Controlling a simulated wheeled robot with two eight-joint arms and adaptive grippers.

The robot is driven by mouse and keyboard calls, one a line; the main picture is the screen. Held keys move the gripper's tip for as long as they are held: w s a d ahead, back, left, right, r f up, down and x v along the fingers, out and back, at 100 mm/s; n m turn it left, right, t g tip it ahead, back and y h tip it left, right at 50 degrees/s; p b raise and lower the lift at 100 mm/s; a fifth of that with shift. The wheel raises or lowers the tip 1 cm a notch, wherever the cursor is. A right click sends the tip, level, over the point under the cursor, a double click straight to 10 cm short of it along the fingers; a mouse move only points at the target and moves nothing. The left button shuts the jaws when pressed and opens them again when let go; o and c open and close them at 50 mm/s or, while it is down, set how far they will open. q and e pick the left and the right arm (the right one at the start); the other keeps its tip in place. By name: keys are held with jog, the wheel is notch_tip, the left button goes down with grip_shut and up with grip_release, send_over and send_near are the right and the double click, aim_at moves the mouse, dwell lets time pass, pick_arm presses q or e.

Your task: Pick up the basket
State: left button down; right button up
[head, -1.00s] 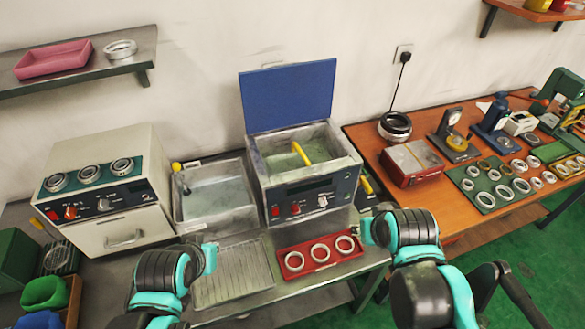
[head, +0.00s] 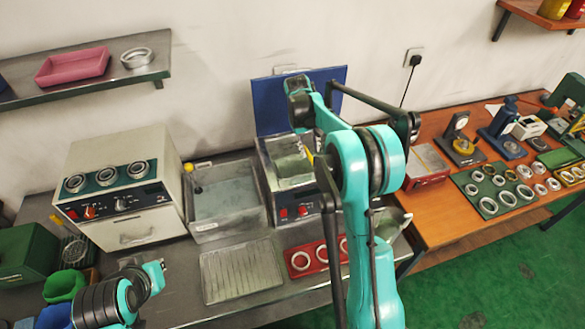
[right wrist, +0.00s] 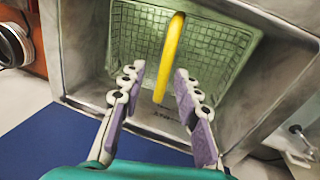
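The basket (right wrist: 130,38), a mesh basket with a yellow handle (right wrist: 168,60), sits in the tank of the cleaner (head: 285,160). In the head view my right arm hides much of the basket and handle. My right gripper (right wrist: 159,69) is open over the tank; in the right wrist view the handle appears between its fingers, with gaps on both sides. I cannot tell how far above the handle the fingers are. My left gripper (head: 155,272) is at the lower left over the bench, away from the basket; its opening is unclear.
The cleaner's raised blue lid (head: 265,95) stands behind the tank. A grey sink (head: 222,190) is left of the cleaner. A ribbed tray (head: 240,270) and a red ring tray (head: 300,262) lie in front. A wooden table (head: 440,215) is at the right.

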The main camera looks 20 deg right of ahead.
jog(key=shift+w+f, duration=0.2)
jog(key=shift+f, duration=0.15)
jog(key=shift+d+f+b, duration=0.1)
jog(key=shift+f+b, duration=0.2)
jog(key=shift+f, duration=0.6)
jog(key=f, duration=0.1)
jog(key=f+b, duration=0.1)
jog(key=f, duration=0.3)
jog(key=shift+s+d, duration=0.2)
jog(key=shift+d, duration=0.1)
jog(key=shift+d+f, duration=0.1)
jog(key=shift+f, duration=0.3)
jog(key=shift+r, duration=0.1)
grip_shut()
